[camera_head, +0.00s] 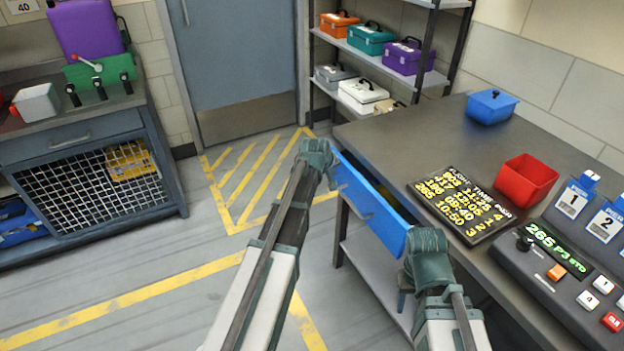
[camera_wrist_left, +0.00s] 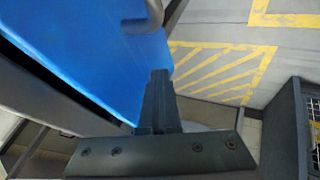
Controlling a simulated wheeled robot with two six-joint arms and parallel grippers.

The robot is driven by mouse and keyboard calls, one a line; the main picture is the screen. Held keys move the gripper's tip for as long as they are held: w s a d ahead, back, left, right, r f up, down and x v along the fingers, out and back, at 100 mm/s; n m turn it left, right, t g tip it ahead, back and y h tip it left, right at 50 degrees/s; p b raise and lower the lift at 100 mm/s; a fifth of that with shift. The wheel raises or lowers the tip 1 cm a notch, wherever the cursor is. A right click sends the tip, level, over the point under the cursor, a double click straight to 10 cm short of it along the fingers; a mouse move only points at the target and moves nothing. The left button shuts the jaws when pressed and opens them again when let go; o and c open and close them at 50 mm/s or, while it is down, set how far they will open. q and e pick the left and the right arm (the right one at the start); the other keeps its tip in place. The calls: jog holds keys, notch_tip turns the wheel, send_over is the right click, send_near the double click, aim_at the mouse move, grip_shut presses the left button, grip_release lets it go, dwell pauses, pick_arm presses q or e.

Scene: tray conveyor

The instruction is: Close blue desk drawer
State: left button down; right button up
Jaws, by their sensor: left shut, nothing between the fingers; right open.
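My left gripper (camera_head: 332,180) is at the far end of the drawer front, pointing down. In the left wrist view my left gripper (camera_wrist_left: 158,78) is shut and empty, with its fingers beside the blue drawer front (camera_wrist_left: 90,45). The drawer's grey handle (camera_wrist_left: 148,18) is ahead of the fingertips. My right gripper (camera_head: 404,285) is low by the near end of the drawer; its fingers are mostly hidden by its wrist.
On the desk are a dark sign with yellow text (camera_head: 462,203), a red bin (camera_head: 525,180), a blue box (camera_head: 492,106) and a control panel (camera_head: 570,270). A lower shelf (camera_head: 375,270) lies beneath. The floor left of the desk is clear.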

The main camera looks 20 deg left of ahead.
pick_arm(q)
jog(key=w+d, duration=0.1)
jog(key=w, duration=0.1)
jog(key=w+d, duration=0.1)
jog(key=d, duration=0.1)
jog(key=shift+w, duration=0.35)
jog(key=shift+w+d, duration=0.35)
jog(key=shift+s+a, duration=0.35)
jog(key=shift+s, duration=0.15)
jog(key=shift+s+a, duration=0.8)
jog(key=shift+s, duration=0.25)
jog(key=p+v, duration=0.8)
jog(key=v, duration=0.2)
jog(key=shift+s+a, duration=0.25)
jog(key=shift+a, duration=0.15)
pick_arm(e)
notch_tip(320, 180, up, 8)
jog(key=a, duration=0.1)
jog(key=shift+s+a, duration=0.15)
jog(key=shift+a, duration=0.05)
